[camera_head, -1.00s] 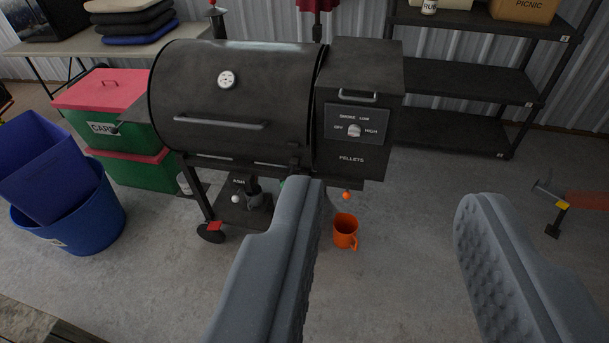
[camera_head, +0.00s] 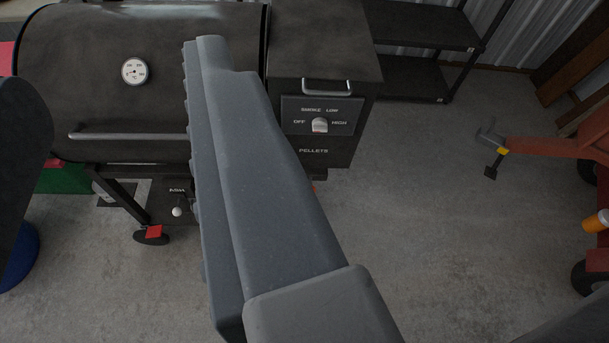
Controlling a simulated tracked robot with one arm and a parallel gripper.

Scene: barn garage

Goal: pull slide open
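The black pellet grill (camera_head: 60,90) stands ahead, with a hopper (camera_head: 325,45) marked PELLETS at its right. A small orange bit (camera_head: 314,184) shows under the hopper at the edge of my finger, mostly hidden. A white round knob (camera_head: 177,211) shows below an ASH label under the barrel. I cannot tell which part is the slide. My gripper (camera_head: 118,65) is open. Its textured finger crosses the middle of the view in front of the grill, and a dark finger shows at the left edge. Nothing shows held between them.
A dark shelf rack (camera_head: 425,30) stands behind the hopper. An orange-red wheeled machine (camera_head: 560,148) with a hitch is at the right. A blue bin (camera_head: 22,262) is partly seen at the left. The concrete floor (camera_head: 440,210) between hopper and machine is clear.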

